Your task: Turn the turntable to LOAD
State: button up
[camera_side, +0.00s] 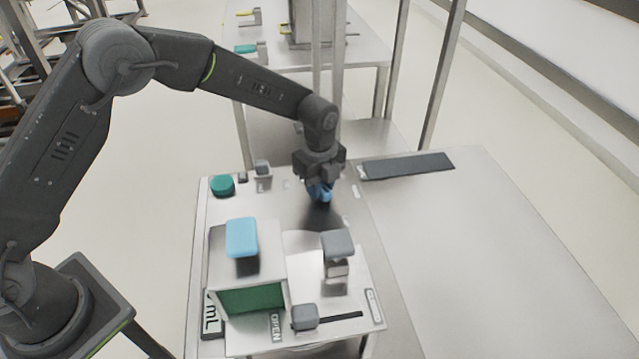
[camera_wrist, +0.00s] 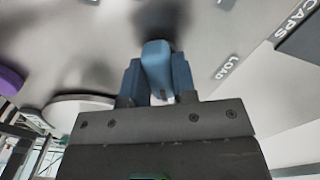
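My gripper (camera_side: 320,193) is low over the far middle of the grey work surface in the side view, pointing down. In the wrist view my gripper's (camera_wrist: 157,82) two blue fingers stand on either side of a lighter blue handle (camera_wrist: 157,62) and appear to touch it. In the side view the fingers mostly hide this handle. The word LOAD (camera_wrist: 228,67) is printed on the pale surface to the right of the handle in the wrist view. The turntable's outline and any pointer on it cannot be made out clearly.
A box with a blue top handle (camera_side: 242,237) and green front stands at the near left. A grey-topped post (camera_side: 337,245) and a grey slider knob (camera_side: 305,317) are near it. A teal button (camera_side: 222,185) is at the far left. A dark strip (camera_side: 408,166) lies right.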

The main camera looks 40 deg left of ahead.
jog(key=c, duration=0.4)
jog(key=shift+n, duration=0.3)
jog(key=n, duration=0.5)
jog(key=shift+n, duration=0.3)
jog(key=n, duration=0.6)
jog(key=shift+n, duration=0.4)
jog(key=o, duration=0.9)
